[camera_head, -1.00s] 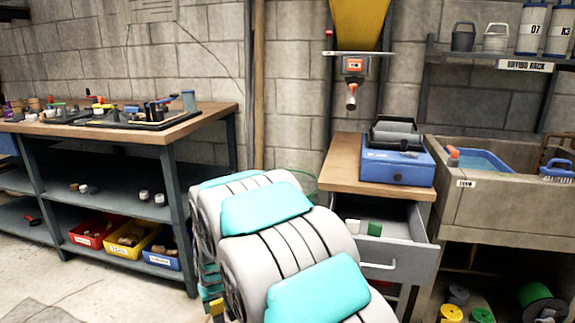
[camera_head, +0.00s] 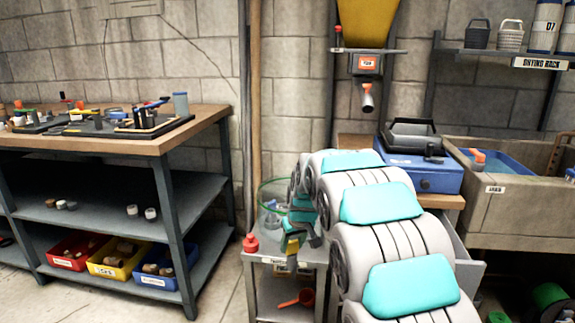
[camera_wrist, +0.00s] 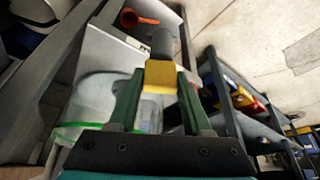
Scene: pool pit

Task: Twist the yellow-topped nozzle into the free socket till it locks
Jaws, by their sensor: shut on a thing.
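My gripper (camera_wrist: 160,90) is shut on the yellow-topped nozzle; its green fingers press on both sides of the yellow top (camera_wrist: 160,75). The nozzle's dark grey body (camera_wrist: 162,42) points away from the wrist, over a grey surface. In the head view the yellow piece (camera_head: 292,246) shows at the end of my arm, by a small grey cart (camera_head: 262,256). I cannot tell whether the nozzle touches the cart. On the workbench (camera_head: 165,143) at left are dark boards (camera_head: 155,127) with several coloured-topped pieces. I cannot make out which socket is free.
The cart holds a red-capped item (camera_head: 250,243) and a clear vessel (camera_head: 272,219); an orange scoop (camera_head: 300,298) sits lower. A green hoop (camera_head: 262,190) stands behind. A blue case (camera_head: 425,175) and stone sink (camera_head: 500,215) are at right. Floor before the workbench is clear.

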